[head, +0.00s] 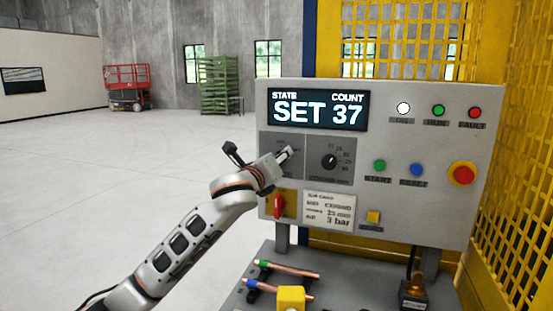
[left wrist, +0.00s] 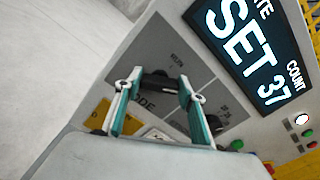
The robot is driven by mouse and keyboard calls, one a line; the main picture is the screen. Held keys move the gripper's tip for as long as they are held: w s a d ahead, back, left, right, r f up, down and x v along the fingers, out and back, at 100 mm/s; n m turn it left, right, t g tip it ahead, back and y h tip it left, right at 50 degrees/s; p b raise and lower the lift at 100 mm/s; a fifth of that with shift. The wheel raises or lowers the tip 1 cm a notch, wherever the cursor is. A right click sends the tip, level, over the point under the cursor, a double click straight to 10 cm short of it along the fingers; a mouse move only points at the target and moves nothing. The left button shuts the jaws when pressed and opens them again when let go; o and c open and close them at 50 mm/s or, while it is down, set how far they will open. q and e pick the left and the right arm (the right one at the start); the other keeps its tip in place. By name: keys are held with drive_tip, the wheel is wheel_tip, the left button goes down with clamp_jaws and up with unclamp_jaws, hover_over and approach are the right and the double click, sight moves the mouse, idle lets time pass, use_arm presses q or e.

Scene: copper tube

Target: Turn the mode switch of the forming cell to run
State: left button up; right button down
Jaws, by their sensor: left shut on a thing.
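The grey control panel (head: 420,215) of the forming cell faces me, and its display (head: 318,109) reads state SET, count 37. My left gripper (head: 287,157) is at the mode switch in the panel's left dark plate. In the left wrist view its two teal-padded fingers (left wrist: 158,90) are shut on the black mode switch (left wrist: 158,80). In the head view my gripper hides most of the switch. My right gripper is in neither view.
A second black knob (head: 329,161) sits just right of my left gripper. Below are a red handle (head: 279,205) and a white card (head: 329,211). Green (head: 379,165) and blue (head: 417,170) buttons and a red stop button (head: 461,174) are further right. Copper tubes (head: 292,270) lie below.

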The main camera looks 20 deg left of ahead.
use_arm(q)
drive_tip(key=shift+n, duration=1.3)
drive_tip(key=n, duration=0.3)
drive_tip(key=shift+n, duration=0.4)
drive_tip(key=n, duration=0.4)
drive_tip(key=shift+a+f, duration=0.1)
drive_tip(key=shift+n, duration=0.6)
drive_tip(key=o, duration=1.1)
